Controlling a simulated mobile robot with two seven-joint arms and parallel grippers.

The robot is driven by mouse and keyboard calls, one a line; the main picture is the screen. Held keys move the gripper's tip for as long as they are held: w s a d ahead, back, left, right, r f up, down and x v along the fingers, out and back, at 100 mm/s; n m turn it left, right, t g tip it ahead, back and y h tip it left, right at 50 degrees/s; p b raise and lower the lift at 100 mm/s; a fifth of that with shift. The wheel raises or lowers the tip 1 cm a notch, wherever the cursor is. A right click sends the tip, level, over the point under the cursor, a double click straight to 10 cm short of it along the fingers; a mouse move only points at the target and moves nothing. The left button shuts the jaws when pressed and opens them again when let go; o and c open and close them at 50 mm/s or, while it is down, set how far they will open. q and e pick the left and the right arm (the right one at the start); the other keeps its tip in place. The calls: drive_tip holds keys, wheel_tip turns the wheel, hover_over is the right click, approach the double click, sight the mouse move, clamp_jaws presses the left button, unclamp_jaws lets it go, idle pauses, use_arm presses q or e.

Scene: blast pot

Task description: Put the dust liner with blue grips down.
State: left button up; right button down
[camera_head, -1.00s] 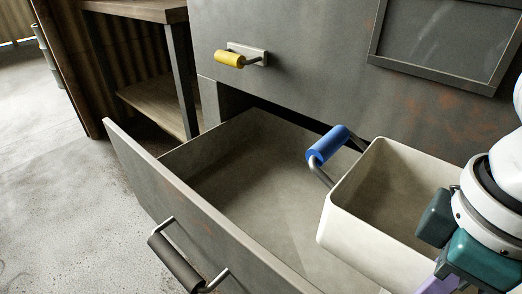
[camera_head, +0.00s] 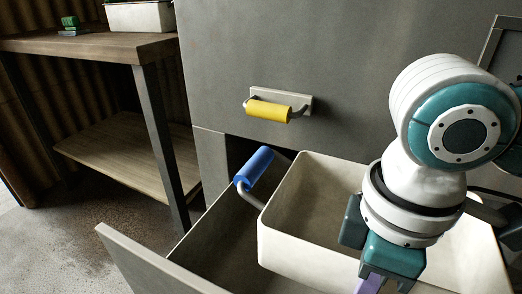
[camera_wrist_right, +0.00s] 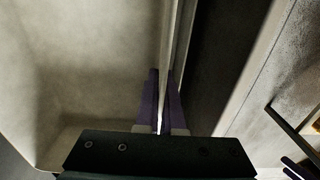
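The dust liner (camera_head: 283,243) is an open, cream-coloured bin with a blue grip (camera_head: 254,168) on a metal bracket at its far left side. Its rim stands higher in the head view than the open drawer (camera_head: 150,262), and it overlaps the drawer's space. I cannot tell whether its bottom touches anything. My right gripper (camera_head: 370,284) is at the liner's near side, its purple fingers low in the picture. In the right wrist view, the fingers (camera_wrist_right: 161,105) lie on both sides of the liner's thin wall (camera_wrist_right: 166,60). My left gripper is not in view.
The grey cabinet has a yellow handle (camera_head: 268,110) above the drawer opening. A wooden bench (camera_head: 95,47) with a lower shelf stands left, carrying a pale box (camera_head: 140,17) and a small green item (camera_head: 69,25). Concrete floor (camera_head: 65,245) is open at the lower left.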

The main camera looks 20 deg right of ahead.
wheel_tip(320, 180, down, 15)
drive_tip(key=b, duration=0.7)
drive_tip(key=shift+s+d+r+b, duration=0.15)
drive_tip(key=shift+r+b, duration=0.05)
drive_tip(key=shift+b, duration=0.1)
wheel_tip(320, 180, down, 4)
drive_tip(key=b, duration=0.2)
drive_tip(key=shift+f+b, duration=0.15)
drive_tip(key=shift+b, duration=0.2)
drive_tip(key=shift+f, duration=0.1)
drive_tip(key=c, duration=1)
unclamp_jaws()
drive_tip(key=shift+c, duration=0.2)
wheel_tip(320, 180, up, 12)
drive_tip(key=p, duration=0.7)
drive_tip(key=shift+r, duration=0.2)
drive_tip(key=shift+r, duration=0.1)
